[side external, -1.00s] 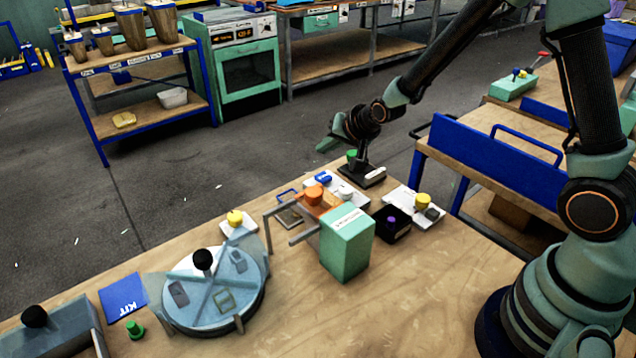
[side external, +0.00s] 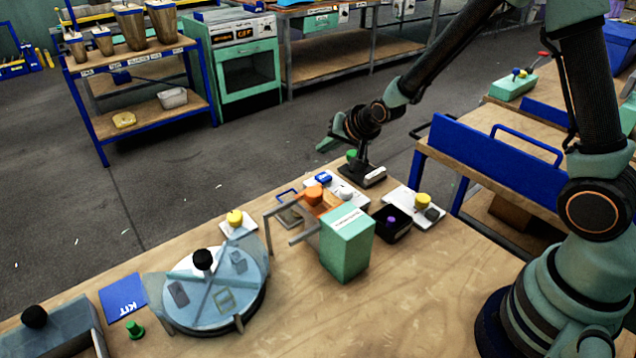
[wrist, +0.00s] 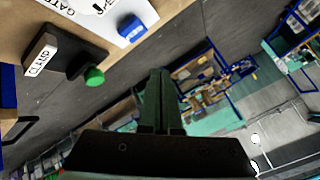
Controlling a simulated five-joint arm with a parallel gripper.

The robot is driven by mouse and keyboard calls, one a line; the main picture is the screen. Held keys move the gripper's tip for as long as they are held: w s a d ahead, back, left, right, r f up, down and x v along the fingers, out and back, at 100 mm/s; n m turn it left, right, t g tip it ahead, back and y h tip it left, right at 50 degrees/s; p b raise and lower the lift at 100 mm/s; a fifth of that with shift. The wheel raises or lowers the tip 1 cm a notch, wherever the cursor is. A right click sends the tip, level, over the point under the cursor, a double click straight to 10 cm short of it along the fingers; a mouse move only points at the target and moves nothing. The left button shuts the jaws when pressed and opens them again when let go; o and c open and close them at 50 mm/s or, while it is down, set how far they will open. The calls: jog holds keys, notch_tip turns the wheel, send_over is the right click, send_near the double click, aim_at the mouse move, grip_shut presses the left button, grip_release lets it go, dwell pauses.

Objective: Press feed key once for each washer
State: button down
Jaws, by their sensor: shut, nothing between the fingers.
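My gripper (side external: 326,146) is shut and empty, held in the air beyond the table's far edge, close to a green button on a dark base labelled CLAMP. In the wrist view its fingers (wrist: 159,85) are together, with the green button (wrist: 94,77) to their left and apart from them. A blue button (wrist: 131,28) sits on a white plate marked GATE. Yellow buttons stand on white plates, one (side external: 235,217) near the round dial and one (side external: 422,201) at the right. I cannot tell which key is the feed key, and no washer is clearly visible.
A green box (side external: 347,250) with an orange-topped press arm (side external: 313,194) stands mid-table. A dark open bin (side external: 392,223) is beside it. A round dial with a black knob (side external: 203,260) is at left. The front right of the table (side external: 420,310) is clear.

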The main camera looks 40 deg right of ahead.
aim_at(325, 179)
notch_tip(325, 179, up, 4)
jog(key=shift+d+f, duration=0.1)
jog(key=shift+d, duration=0.05)
dwell(0.4)
jog(key=shift+f, duration=4.35)
jog(key=shift+f, duration=0.1)
jog(key=shift+f, duration=0.35)
